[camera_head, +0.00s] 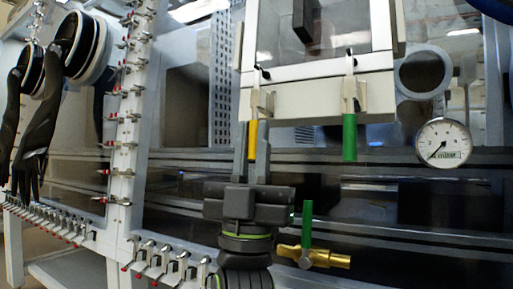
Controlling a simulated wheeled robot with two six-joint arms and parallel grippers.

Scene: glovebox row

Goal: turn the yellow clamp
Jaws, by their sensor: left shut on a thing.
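The yellow clamp (252,141) hangs below the lower left edge of a white framed door, its yellow handle pointing down. My left gripper (250,165) reaches up from below, and its fingers are at the yellow handle, shut on it. The fingers partly hide the handle's lower part. A green clamp (349,136) hangs to the right on the same door edge, apart from my gripper. My right gripper does not show.
A brass valve (318,257) with an upright green lever (307,222) sits close right of my left wrist. A round gauge (443,142) is at the right. Black gloves (40,125) hang at the left. Red-tipped clamps line the white frame (130,120).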

